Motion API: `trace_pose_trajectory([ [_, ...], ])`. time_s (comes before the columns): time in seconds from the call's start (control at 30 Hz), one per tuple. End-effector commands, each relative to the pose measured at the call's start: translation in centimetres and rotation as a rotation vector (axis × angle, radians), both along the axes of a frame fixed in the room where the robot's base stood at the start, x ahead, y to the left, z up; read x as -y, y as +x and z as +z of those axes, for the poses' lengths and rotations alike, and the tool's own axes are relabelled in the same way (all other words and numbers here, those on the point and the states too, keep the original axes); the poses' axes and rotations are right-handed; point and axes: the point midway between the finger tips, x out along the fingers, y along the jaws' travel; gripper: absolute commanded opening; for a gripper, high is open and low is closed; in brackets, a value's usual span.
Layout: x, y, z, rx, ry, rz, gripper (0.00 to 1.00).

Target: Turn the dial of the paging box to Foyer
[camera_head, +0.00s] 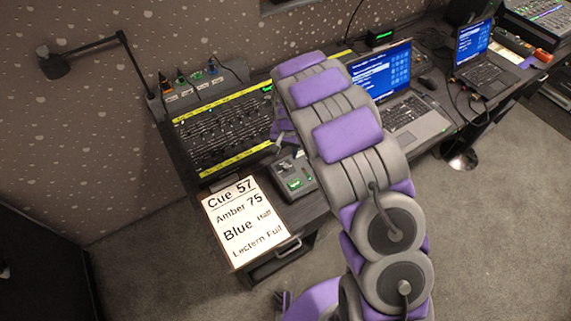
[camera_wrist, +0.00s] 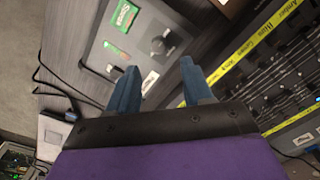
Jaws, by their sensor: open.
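The paging box (camera_head: 294,177) is a small grey box with a lit green display, on the desk between the fader board and my arm. In the wrist view the paging box (camera_wrist: 143,55) lies just beyond my fingertips. Its dark round dial (camera_wrist: 160,45) carries a pointer; I cannot tell which label it marks. In the head view my arm largely hides the gripper.
The fader board (camera_head: 222,130) with yellow label strips lies beside the box; it also shows in the wrist view (camera_wrist: 285,75). A cue card (camera_head: 245,222) lies in front. Laptops (camera_head: 415,115) stand to the right. A lamp (camera_head: 55,66) overhangs at left.

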Motion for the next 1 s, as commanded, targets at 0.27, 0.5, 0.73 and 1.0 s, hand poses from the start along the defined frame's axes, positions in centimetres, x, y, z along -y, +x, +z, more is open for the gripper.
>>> trace_pose_trajectory([
  [0.27,0.0,-0.1,-5.3,-0.003,0.002,0.000,0.50],
  [0.5,-0.1,0.1,-7.4,0.001,0.001,0.001,0.50],
  [0.73,-0.3,0.1,-7.7,0.002,0.000,0.000,0.50],
  [1.0,-0.2,0.1,-7.7,0.001,0.001,0.000,0.36],
])
